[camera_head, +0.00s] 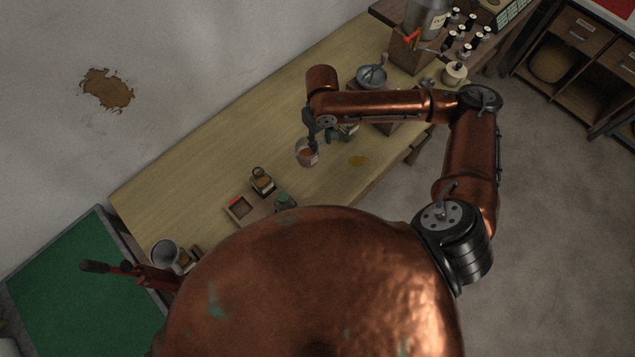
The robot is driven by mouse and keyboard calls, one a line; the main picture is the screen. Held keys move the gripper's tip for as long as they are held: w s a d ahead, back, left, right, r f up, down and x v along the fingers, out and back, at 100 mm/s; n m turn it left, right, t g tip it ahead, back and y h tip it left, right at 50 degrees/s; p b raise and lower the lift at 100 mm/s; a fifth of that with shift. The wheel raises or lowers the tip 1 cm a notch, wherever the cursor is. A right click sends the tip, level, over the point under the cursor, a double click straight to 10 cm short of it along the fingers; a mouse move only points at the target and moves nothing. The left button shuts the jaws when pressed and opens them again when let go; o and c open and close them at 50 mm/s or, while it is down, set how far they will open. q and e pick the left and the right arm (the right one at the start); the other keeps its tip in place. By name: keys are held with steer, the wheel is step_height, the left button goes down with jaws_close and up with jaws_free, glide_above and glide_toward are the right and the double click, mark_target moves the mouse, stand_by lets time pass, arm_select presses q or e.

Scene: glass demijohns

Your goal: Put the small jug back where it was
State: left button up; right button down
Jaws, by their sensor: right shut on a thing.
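My right arm reaches over the wooden bench from the right, and its dark gripper (309,132) points down. It is shut on the small jug (307,153), a pale little vessel with an orange-brown patch, seen from above. The jug is over the middle of the bench; I cannot tell whether its base touches the top. The fingers' contact with it is small and partly hidden by the wrist. My left gripper does not show.
A shallow wooden tray (243,209) and a small jar (262,179) are nearer on the bench (215,147). A grey bowl (372,76) and several bottles stand farther back. A metal funnel (165,253) is at the near left.

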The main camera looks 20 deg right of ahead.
steer(key=shift+n, duration=0.7)
steer(key=s+f, duration=0.1)
steer(key=f, duration=0.3)
steer(key=s+d+f, duration=0.1)
steer(key=f, duration=0.4)
steer(key=s+f+p, duration=0.1)
steer(key=s+f, duration=0.1)
steer(key=f, duration=0.2)
steer(key=shift+d+f, duration=0.15)
steer(key=shift+f, duration=0.15)
steer(key=c, duration=1.4)
jaws_free()
steer(key=shift+f, duration=0.1)
steer(key=shift+c, duration=0.2)
step_height(320, 180, up, 12)
